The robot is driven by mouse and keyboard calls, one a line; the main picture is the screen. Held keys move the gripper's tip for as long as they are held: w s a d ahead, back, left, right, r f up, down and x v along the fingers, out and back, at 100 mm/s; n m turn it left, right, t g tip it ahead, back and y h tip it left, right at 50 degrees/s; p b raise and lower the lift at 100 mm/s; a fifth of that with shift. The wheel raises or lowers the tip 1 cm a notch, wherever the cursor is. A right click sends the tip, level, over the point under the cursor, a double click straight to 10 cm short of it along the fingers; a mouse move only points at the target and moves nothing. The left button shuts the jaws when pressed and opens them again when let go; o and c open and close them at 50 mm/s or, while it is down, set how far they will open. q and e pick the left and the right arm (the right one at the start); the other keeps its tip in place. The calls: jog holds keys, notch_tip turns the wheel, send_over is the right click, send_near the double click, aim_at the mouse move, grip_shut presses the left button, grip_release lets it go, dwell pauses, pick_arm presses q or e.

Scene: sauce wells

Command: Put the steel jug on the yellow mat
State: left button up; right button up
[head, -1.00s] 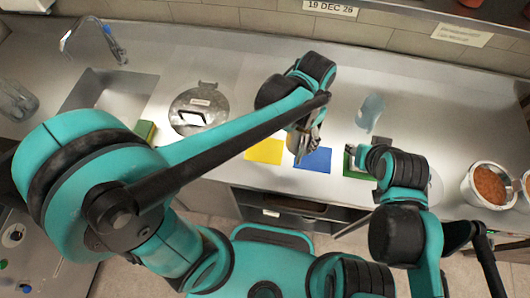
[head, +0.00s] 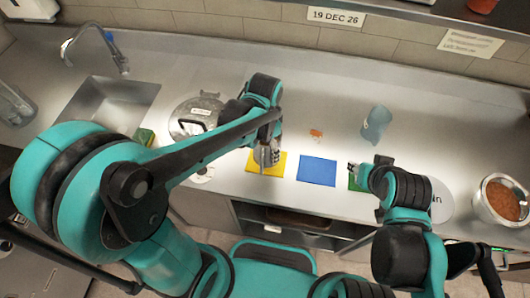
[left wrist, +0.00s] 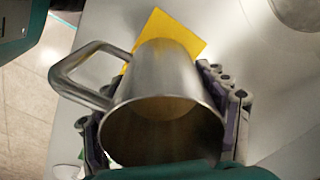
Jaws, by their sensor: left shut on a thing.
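The steel jug (left wrist: 165,75) fills the middle of the left wrist view, its handle to the left and its open mouth toward the camera. My left gripper (head: 268,157) is shut around the jug's body, with a finger on each side. In the head view the jug is mostly hidden by the gripper, over the yellow mat (head: 281,168). The yellow mat also shows beyond the jug in the left wrist view (left wrist: 190,34). I cannot tell whether the jug touches the mat. My right gripper (head: 353,167) is near the green mat (head: 354,183); its jaws are too small to judge.
A blue mat (head: 317,172) lies just right of the yellow one. A bluish translucent cup (head: 376,124) stands behind, with a small orange patch (head: 316,133) on the counter. A round lid (head: 192,115), a sponge (head: 145,136) and the sink (head: 110,105) are at left; a sauce pot (head: 498,202) is at right.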

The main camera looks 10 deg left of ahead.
pick_arm(q)
notch_tip(320, 180, down, 3)
jog(key=shift+f+b, duration=0.15)
jog(key=shift+b, duration=0.35)
jog(key=shift+f, duration=0.15)
jog(key=o, duration=1.8)
